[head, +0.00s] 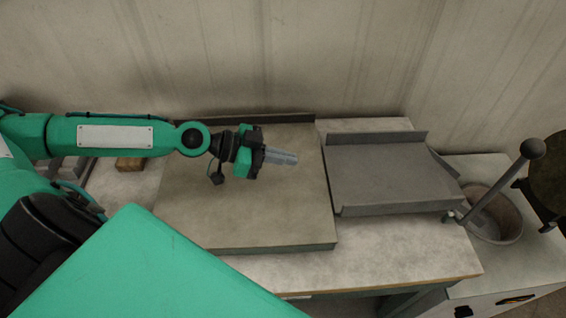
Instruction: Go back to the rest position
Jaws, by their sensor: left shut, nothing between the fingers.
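My left arm reaches in from the left, and its gripper (281,157) is over the large tan board (270,220) on the table. The fingers are shut together and empty, pointing right. They look a little above the board. My right gripper is not in view. A ladle (506,182) with a round knob at the top of its handle leans at the right, its lower end at a round pot (497,220). The inside of the pot is partly hidden by the handle. My left gripper is well to the left of both.
A grey metal tray (385,180) with a raised back edge lies right of the board. A small brown block (130,164) lies behind my left forearm's lower side. A dark round object (548,180) stands at the far right. A plain wall closes the back.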

